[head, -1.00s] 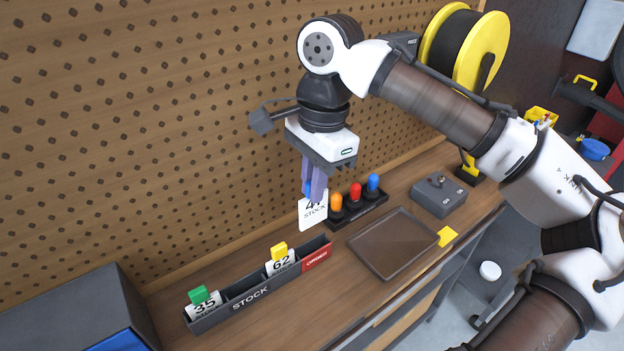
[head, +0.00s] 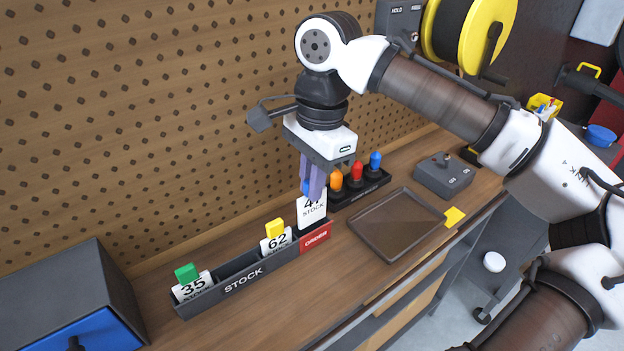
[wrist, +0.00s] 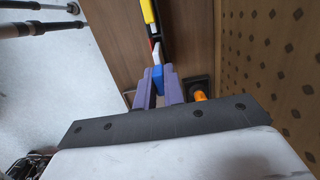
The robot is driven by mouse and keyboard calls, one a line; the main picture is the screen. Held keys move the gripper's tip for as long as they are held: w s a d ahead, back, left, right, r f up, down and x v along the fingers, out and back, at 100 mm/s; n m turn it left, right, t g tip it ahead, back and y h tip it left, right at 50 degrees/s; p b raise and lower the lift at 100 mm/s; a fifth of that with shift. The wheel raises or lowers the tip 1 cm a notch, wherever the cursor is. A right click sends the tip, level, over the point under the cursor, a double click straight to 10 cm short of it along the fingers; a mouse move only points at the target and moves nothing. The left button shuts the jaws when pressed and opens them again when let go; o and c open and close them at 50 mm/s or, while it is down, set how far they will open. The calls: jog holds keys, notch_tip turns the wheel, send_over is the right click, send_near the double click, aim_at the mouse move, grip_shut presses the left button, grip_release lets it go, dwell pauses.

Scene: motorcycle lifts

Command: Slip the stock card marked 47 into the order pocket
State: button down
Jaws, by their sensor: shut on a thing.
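The white stock card marked 47 (head: 312,212) hangs upright below my gripper (head: 312,190). My gripper is shut on its blue tab, which also shows between the purple fingers in the wrist view (wrist: 158,76). The card's lower edge is at the red-fronted order pocket (head: 316,238), at the right end of the dark stock rack (head: 222,286). I cannot tell how far the card's edge is inside the pocket. Card 62 (head: 277,241) with a yellow tab and card 35 (head: 192,285) with a green tab stand in the rack.
A block with orange, red and blue knobs (head: 356,176) stands right behind the pocket. A dark empty tray (head: 395,224) and a grey switch box (head: 443,176) lie to the right. The pegboard (head: 150,120) rises behind. A dark bin (head: 70,300) stands at left.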

jog(key=shift+f+b, duration=1)
jog(key=shift+f, duration=0.05)
jog(key=shift+f+b, duration=0.3)
jog(key=shift+f, duration=0.65)
jog(key=c, duration=1.4)
grip_release()
notch_tip(320, 180, up, 14)
jog(key=w+d, duration=0.1)
jog(key=shift+d+f, duration=0.15)
jog(key=shift+d, duration=0.05)
